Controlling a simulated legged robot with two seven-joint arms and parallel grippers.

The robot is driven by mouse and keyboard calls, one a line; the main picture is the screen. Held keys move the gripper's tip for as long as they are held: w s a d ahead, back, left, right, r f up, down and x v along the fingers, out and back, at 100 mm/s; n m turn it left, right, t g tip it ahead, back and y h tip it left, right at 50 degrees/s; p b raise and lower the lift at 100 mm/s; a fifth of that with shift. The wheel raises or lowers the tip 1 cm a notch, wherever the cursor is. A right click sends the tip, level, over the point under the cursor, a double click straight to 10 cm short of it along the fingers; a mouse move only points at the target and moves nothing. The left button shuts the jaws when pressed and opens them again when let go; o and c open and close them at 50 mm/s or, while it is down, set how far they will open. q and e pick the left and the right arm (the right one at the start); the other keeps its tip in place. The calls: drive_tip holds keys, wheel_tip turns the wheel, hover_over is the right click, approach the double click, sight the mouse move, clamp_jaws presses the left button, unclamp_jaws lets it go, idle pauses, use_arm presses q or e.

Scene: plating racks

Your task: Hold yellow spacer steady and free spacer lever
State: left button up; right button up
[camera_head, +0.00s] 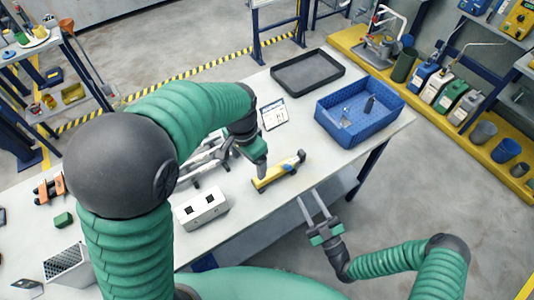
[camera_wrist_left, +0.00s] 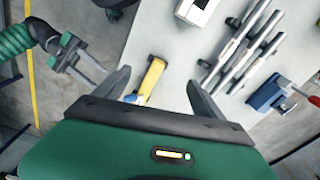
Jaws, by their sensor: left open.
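The yellow spacer (camera_head: 272,178) lies on the white table near its front edge, with a dark and blue end at its right (camera_head: 300,156). I cannot make out a separate lever. My left gripper (camera_head: 261,178) is above the spacer's left part. In the left wrist view the spacer (camera_wrist_left: 152,78) shows between the two spread fingers of my left gripper (camera_wrist_left: 158,88), with its lower end hidden by the gripper body. I see no grip on it. My right gripper (camera_head: 312,207) is open and empty, off the table's front edge; it also shows in the left wrist view (camera_wrist_left: 88,66).
A white box with dark sockets (camera_head: 202,208) and grey metal rails (camera_head: 208,160) lie left of the spacer. A blue crate (camera_head: 335,127), a black tray (camera_head: 300,72) and a small upright panel (camera_head: 274,113) stand behind. The table right of the spacer is clear.

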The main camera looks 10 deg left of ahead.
use_arm(q)
drive_tip(key=w+d+r+m, duration=0.1)
drive_tip(key=w+d+m, duration=0.1)
drive_tip(key=w, duration=0.1)
approach(274, 174)
drive_tip(key=shift+m+g, duration=0.3)
drive_tip(key=shift+g, duration=0.1)
drive_tip(key=a+f, duration=0.1)
drive_tip(key=f, duration=0.1)
drive_tip(key=s+a+f, duration=0.1)
drive_tip(key=f, duration=0.1)
drive_tip(key=s+a+f, duration=0.1)
drive_tip(key=f, duration=0.1)
drive_tip(key=shift+s+a+f, duration=0.1)
drive_tip(key=shift+s+a, duration=0.05)
drive_tip(key=shift+a, duration=0.2)
drive_tip(key=f, duration=0.4)
drive_tip(key=shift+a, duration=0.25)
drive_tip(key=shift+a+f, duration=0.25)
use_arm(e)
drive_tip(key=shift+a, duration=0.7)
use_arm(q)
drive_tip(key=shift+d, duration=0.1)
drive_tip(key=shift+d, duration=0.3)
drive_tip(key=c, duration=0.7)
drive_tip(key=shift+a, duration=0.2)
clamp_jaws()
use_arm(e)
drive_tip(key=shift+d, duration=0.15)
drive_tip(key=shift+c, duration=0.3)
